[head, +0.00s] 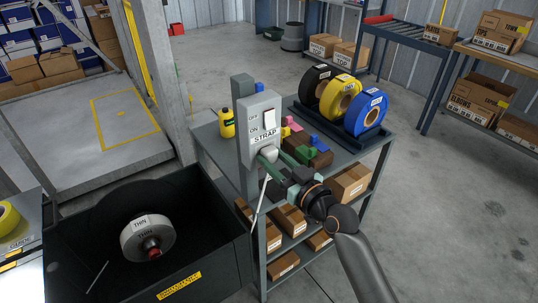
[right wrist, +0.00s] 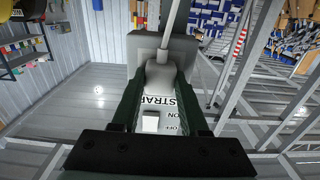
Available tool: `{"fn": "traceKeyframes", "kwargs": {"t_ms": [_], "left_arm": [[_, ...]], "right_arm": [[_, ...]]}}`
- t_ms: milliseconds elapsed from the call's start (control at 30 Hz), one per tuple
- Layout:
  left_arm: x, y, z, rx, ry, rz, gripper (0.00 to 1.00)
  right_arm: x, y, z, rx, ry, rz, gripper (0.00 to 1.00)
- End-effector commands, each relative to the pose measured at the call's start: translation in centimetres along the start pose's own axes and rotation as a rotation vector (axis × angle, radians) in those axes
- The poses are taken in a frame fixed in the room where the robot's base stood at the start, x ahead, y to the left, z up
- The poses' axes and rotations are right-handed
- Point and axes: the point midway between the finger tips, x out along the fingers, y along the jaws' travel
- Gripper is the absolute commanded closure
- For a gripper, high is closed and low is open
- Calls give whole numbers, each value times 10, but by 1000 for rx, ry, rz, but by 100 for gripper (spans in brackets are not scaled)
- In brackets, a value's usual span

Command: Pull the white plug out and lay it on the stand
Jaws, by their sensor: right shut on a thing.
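The white plug (head: 269,154) is at the lower front of a grey switch box (head: 246,108) marked STRAP, with its cord hanging down. In the right wrist view the plug (right wrist: 160,76) sits between my green fingers, against the box face. I cannot tell how deep its pins are. My right gripper (head: 267,159) is shut on the plug; the gripper also shows in the right wrist view (right wrist: 159,78). The box is on a grey post at the edge of a grey shelved stand (head: 213,151). My left gripper is out of view.
Black, yellow (head: 340,97) and blue strap reels stand in a rack at the stand's back right. Small coloured blocks (head: 313,143) lie behind the gripper. A yellow container (head: 227,123) is left of the post. A black bin (head: 207,228) with a reel is at front left.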

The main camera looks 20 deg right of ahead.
Motion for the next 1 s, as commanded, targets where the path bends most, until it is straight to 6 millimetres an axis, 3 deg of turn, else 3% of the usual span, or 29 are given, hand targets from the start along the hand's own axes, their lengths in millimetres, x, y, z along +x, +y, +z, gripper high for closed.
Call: {"fn": "traceKeyframes", "kwargs": {"t_ms": [1000], "left_arm": [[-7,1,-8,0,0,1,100]], "right_arm": [[-38,0,0,-1,0,0,100]]}}
